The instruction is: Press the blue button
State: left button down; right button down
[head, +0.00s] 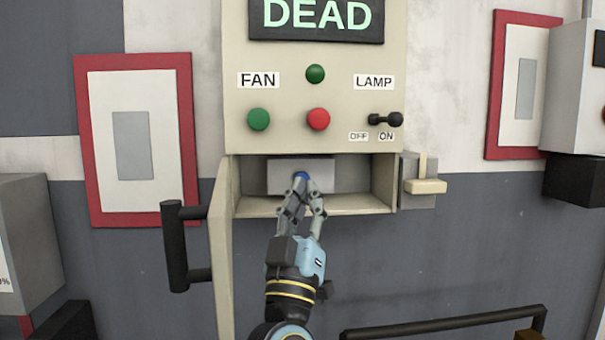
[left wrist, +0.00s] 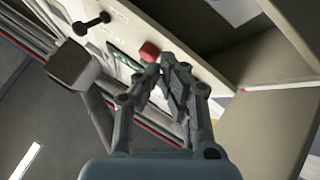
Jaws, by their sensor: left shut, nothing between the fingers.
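The blue button (head: 300,175) sits on a pale box (head: 265,178) inside the open compartment under the control panel. The left gripper also shows in the left wrist view (left wrist: 165,75), where the blue button cannot be made out. My right gripper is not in view.
The compartment door (head: 222,250) stands open at the left with a black handle (head: 176,247). Above are a green button (head: 258,119), a red button (head: 318,119), a green lamp (head: 315,74) and a toggle switch (head: 385,119). A latch (head: 425,185) is at the right.

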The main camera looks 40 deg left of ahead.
pick_arm(q)
jog(key=shift+w+a+f+b, duration=0.1)
jog(key=shift+w+a+b, duration=0.05)
jog(key=shift+w+a, duration=0.9)
jog(key=shift+w+a+r+b, duration=0.1)
jog(key=shift+w+a+b, duration=0.1)
jog(key=shift+w+a, duration=0.85)
jog(key=shift+w+a+f+b, duration=0.15)
jog(key=shift+w+a, duration=0.55)
jog(key=shift+a, duration=0.65)
jog(key=shift+w+a, duration=0.1)
jog(key=shift+w+a, duration=0.15)
jog(key=shift+a, duration=0.05)
